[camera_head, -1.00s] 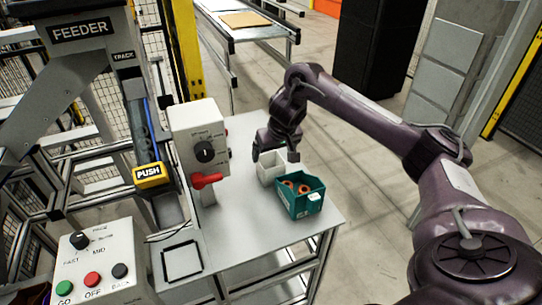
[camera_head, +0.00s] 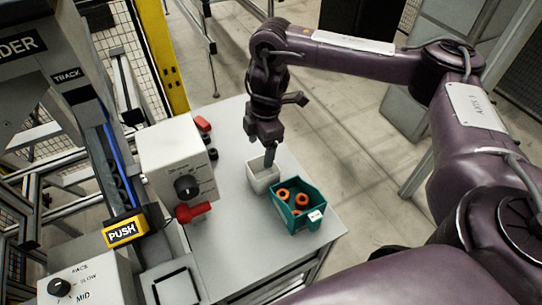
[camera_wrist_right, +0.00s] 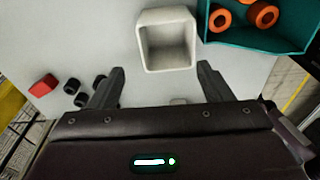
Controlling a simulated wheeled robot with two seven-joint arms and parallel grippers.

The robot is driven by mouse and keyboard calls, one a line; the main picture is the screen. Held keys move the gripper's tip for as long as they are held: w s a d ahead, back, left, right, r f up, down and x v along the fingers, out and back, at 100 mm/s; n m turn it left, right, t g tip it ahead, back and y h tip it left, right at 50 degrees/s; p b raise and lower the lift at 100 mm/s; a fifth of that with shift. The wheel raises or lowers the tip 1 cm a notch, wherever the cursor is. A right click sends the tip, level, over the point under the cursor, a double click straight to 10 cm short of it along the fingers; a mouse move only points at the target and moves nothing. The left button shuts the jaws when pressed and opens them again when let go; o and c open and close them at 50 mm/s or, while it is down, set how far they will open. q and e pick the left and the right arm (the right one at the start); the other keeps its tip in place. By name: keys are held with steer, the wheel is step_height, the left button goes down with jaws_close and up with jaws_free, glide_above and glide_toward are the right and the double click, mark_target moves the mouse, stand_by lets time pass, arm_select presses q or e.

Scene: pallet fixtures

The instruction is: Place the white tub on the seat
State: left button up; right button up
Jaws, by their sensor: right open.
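The white tub (camera_head: 262,178) stands upright and empty on the grey table, just left of a teal bin. It also shows in the right wrist view (camera_wrist_right: 167,41), beyond and between the fingertips. My right gripper (camera_head: 270,156) is above the tub's far side, pointing down. In the right wrist view the gripper (camera_wrist_right: 160,75) is open, with its two fingers apart and nothing between them. The seat may be the black square outline (camera_head: 176,288) at the table's front left; it looks empty. My left gripper is not in view.
The teal bin (camera_head: 297,206) with orange rings stands close to the tub's right. A control box (camera_head: 178,160) with a black knob and red handle stands to the left. The yellow PUSH block (camera_head: 125,232) is left of the table. The table front is mostly clear.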

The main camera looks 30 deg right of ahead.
step_height(320, 180, down, 2)
steer(key=s+f, duration=0.1)
steer(key=b, duration=0.2)
glide_above(263, 174)
steer(key=s+a, duration=0.1)
steer(key=s, duration=0.1)
step_height(263, 174, down, 4)
steer(key=shift+r, duration=0.1)
steer(key=shift+f, duration=0.3)
steer(key=shift+c, duration=0.8)
steer(key=c, duration=0.5)
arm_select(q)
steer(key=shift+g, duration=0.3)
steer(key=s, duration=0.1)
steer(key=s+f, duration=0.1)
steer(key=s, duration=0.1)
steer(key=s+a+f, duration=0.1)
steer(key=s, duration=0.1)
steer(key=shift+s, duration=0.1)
arm_select(e)
steer(key=shift+c, duration=0.3)
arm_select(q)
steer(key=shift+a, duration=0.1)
